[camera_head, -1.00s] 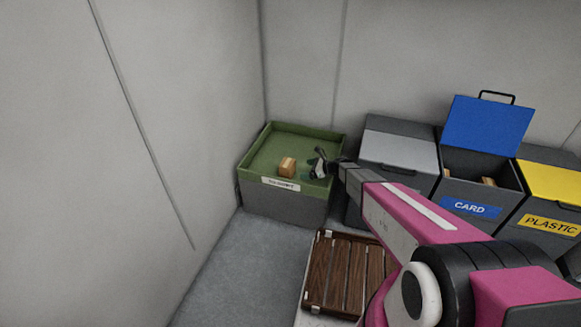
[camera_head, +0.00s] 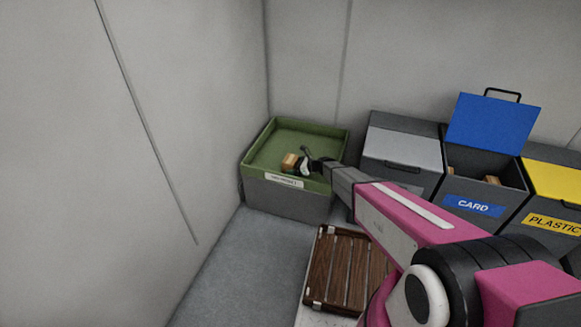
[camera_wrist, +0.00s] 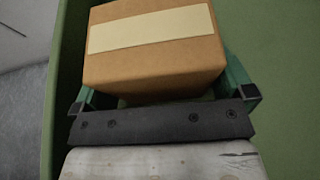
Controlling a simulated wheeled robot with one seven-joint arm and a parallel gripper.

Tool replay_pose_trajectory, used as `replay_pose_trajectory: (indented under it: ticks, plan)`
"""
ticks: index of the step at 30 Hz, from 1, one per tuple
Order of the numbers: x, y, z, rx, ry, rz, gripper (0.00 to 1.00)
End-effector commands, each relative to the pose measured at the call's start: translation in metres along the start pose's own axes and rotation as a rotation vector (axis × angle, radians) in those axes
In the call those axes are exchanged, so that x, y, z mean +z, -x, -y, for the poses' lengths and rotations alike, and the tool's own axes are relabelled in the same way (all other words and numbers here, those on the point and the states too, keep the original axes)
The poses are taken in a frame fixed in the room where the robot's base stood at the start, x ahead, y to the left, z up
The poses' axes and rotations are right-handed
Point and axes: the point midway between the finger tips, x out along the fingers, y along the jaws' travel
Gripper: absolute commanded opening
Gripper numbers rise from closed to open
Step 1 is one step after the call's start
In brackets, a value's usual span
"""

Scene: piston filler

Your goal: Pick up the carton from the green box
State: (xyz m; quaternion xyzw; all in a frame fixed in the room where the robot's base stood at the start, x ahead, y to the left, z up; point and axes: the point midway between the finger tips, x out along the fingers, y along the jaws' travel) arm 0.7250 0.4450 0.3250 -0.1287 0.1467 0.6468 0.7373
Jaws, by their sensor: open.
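The carton (camera_head: 291,162) is a small brown box inside the green box (camera_head: 262,146), near its front wall. In the wrist view the carton (camera_wrist: 150,45) shows a pale label strip on its upper face. My gripper (camera_head: 299,165) reaches into the green box from the right, right at the carton. In the wrist view my gripper (camera_wrist: 165,95) is open, with a green finger on each side of the carton's lower part. I cannot tell whether the fingers touch it.
A grey-lidded bin (camera_head: 401,150), an open blue-lidded CARD bin (camera_head: 474,205) with brown pieces inside, and a yellow PLASTIC bin (camera_head: 553,180) stand to the right. A slatted wooden platform (camera_head: 345,270) lies on the floor in front. Walls stand close behind and left of the green box.

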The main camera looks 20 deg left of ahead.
Motion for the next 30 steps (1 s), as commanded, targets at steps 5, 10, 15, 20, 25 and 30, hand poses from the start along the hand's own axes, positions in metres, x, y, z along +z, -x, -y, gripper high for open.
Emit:
replay_pose_trajectory:
  ticks: [5,10,15,20,25,30]
  plan:
    - [0.000,-0.010,0.000,0.000,0.000,0.000,1.00]
    - [0.000,-0.010,0.000,0.000,0.000,0.000,0.90]
    - [0.000,-0.010,0.000,0.000,0.000,0.000,0.67]
    - [0.000,-0.010,0.000,0.000,0.000,0.000,0.67]
    - [0.011,-0.005,-0.001,-0.001,0.001,0.001,0.67]
    - [0.038,0.007,-0.002,-0.001,0.001,0.001,0.67]
